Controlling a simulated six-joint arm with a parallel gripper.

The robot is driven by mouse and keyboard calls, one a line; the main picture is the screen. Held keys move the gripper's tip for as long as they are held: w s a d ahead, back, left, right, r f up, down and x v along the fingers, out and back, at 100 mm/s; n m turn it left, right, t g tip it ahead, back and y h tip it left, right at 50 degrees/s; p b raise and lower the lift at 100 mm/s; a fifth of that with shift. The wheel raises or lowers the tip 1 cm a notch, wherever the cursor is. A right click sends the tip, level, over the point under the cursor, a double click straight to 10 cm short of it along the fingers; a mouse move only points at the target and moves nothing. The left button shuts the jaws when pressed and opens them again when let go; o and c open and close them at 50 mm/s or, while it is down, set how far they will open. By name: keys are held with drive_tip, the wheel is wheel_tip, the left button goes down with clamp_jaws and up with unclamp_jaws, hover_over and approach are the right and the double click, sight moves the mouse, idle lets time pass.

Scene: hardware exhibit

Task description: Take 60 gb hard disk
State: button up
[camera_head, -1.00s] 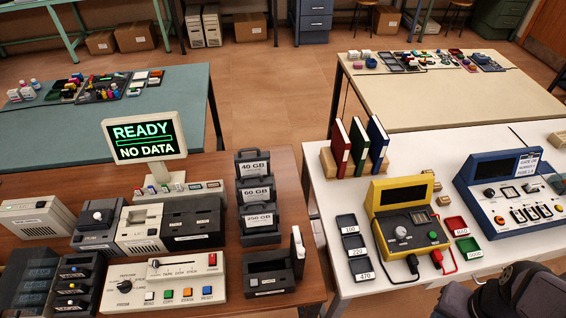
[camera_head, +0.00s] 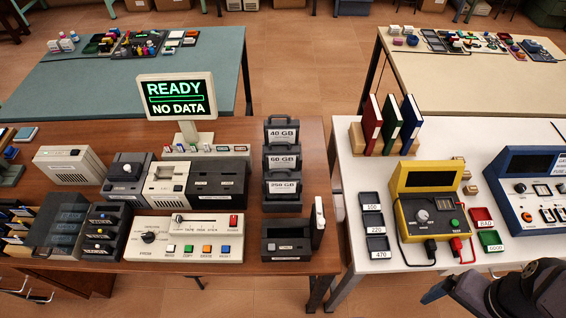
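The 60 GB hard disk (camera_head: 283,160) is a dark case with a white label and a top handle. It stands in a row of similar disks on the brown table, between the 40 GB disk (camera_head: 282,133) behind it and the 250 GB disk (camera_head: 282,186) in front. A dark part of my arm (camera_head: 500,293) shows at the lower right corner, far from the disks. My gripper's fingertips cannot be made out there.
An open dark dock (camera_head: 285,243) stands in front of the disks. A monitor (camera_head: 177,98) reading READY, NO DATA and a cream control panel (camera_head: 185,239) are left. The white table (camera_head: 365,290) at right holds a yellow meter (camera_head: 430,209). A gap separates the tables.

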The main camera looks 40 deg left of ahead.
drive_tip(key=shift+o, duration=0.4)
drive_tip(key=w+a+r+n+t+b, duration=0.1)
drive_tip(key=w+a+n+b, duration=0.1)
drive_tip(key=w+a, duration=0.75)
drive_tip(key=w+a+r+n+t+b, duration=0.1)
drive_tip(key=w+a+n, duration=0.35)
drive_tip(key=a, duration=0.75)
drive_tip(key=r+n+t+y+b, duration=0.1)
drive_tip(key=n+y+b, duration=0.2)
hover_over(282, 150)
drive_tip(key=s+d, duration=0.2)
drive_tip(key=shift+d+r+m, duration=0.15)
drive_tip(key=shift+r+m, duration=0.05)
drive_tip(key=shift+m, duration=0.05)
drive_tip(key=shift+p+x, duration=2.35)
drive_tip(key=shift+x, duration=1.3)
drive_tip(key=c, duration=1.8)
drive_tip(key=shift+r, duration=0.15)
drive_tip(key=c, duration=0.3)
